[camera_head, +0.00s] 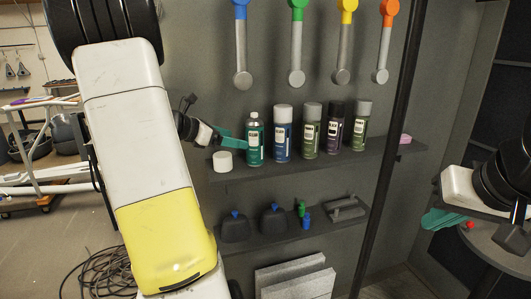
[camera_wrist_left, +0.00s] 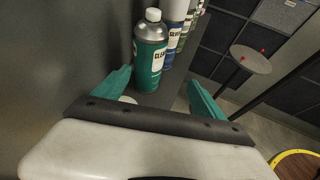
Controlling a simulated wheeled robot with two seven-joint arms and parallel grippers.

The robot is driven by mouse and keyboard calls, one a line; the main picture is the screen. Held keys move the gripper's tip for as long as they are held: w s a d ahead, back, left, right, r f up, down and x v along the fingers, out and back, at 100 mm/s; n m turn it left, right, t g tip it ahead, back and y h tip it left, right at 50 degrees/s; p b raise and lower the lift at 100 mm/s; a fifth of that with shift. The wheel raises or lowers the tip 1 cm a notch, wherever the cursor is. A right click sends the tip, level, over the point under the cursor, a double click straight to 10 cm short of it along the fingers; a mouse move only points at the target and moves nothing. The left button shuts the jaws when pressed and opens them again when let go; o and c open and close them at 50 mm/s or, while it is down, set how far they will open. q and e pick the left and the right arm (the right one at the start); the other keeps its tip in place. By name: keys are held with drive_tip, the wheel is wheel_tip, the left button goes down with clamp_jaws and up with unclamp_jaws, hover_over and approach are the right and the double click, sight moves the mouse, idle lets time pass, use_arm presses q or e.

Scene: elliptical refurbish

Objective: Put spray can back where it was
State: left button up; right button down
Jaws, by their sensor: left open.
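Several spray cans stand upright in a row on the upper shelf (camera_head: 330,158). Whether a finger touches the can is unclear. My right gripper (camera_head: 440,219) is at the far right, away from the shelf; its finger gap does not show clearly.
A white cap (camera_head: 222,161) lies left of the teal can, close to my left gripper. A blue can (camera_head: 283,135) stands close on its right. Wrenches (camera_head: 297,50) hang above. A lower shelf (camera_head: 290,230) holds small tools. A dark upright post (camera_head: 387,150) crosses the front.

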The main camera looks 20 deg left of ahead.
use_arm(q)
drive_tip(key=s+d+r+m+g, duration=0.1)
drive_tip(key=s+d+m+g, duration=0.1)
drive_tip(key=s+d+m, duration=0.5)
drive_tip(key=s+d+r+m+g, duration=0.1)
drive_tip(key=s+d+m+g, duration=0.3)
drive_tip(key=d, duration=0.6)
drive_tip(key=s+d+f+m+t+y, duration=0.1)
drive_tip(key=s+d+m+y, duration=0.3)
drive_tip(key=s+m, duration=0.8)
drive_tip(key=m+y, duration=0.1)
drive_tip(key=m, duration=0.5)
drive_tip(key=shift+s+d+f, duration=0.2)
drive_tip(key=shift+s, duration=0.15)
